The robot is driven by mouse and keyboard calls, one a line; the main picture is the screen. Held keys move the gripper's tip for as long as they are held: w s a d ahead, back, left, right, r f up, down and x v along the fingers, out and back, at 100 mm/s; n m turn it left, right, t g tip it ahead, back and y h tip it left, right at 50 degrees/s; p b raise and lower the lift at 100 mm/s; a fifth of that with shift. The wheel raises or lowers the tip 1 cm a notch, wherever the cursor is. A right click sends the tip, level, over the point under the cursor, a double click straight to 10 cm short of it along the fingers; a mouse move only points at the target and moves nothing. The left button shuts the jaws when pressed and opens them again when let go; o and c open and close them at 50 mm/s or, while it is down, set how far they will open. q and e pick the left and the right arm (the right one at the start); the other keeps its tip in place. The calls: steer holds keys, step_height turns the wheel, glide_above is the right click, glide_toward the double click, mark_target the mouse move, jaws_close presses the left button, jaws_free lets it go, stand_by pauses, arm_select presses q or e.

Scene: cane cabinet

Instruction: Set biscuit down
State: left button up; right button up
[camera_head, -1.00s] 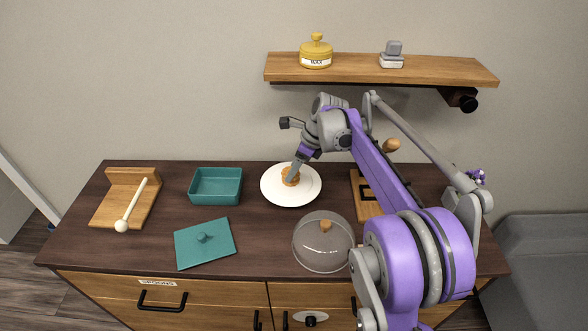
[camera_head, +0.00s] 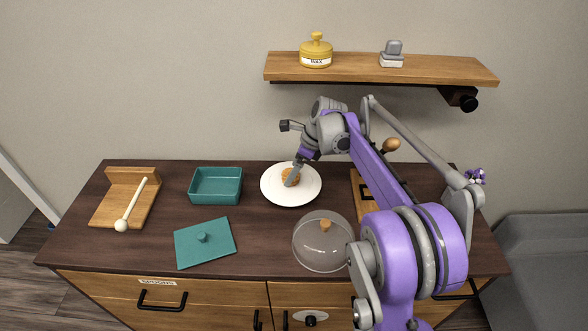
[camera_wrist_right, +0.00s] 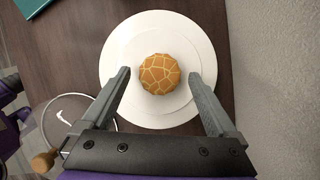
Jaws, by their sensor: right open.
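The biscuit (camera_head: 289,174), round and golden brown with a cracked pattern, lies on the white plate (camera_head: 307,192) on the cabinet top. In the right wrist view the biscuit (camera_wrist_right: 160,74) sits near the middle of the plate (camera_wrist_right: 125,50). My right gripper (camera_head: 292,178) is at the plate, partly covering the biscuit in the head view. In the wrist view its two fingers (camera_wrist_right: 160,85) are spread wide, with clear gaps on both sides of the biscuit. My left gripper is not in view.
A clear dome with a wooden knob (camera_head: 325,227) stands in front of the plate. A teal dish (camera_head: 216,197) and its lid (camera_head: 204,243) are to the left. A wooden stand with a mallet (camera_head: 130,173) is farther left. A shelf (camera_head: 365,71) hangs above.

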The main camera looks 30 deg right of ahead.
steer(key=shift+r, duration=0.3)
steer(key=v, duration=1.1)
steer(key=shift+r+p, duration=0.35)
steer(key=shift+p, duration=0.1)
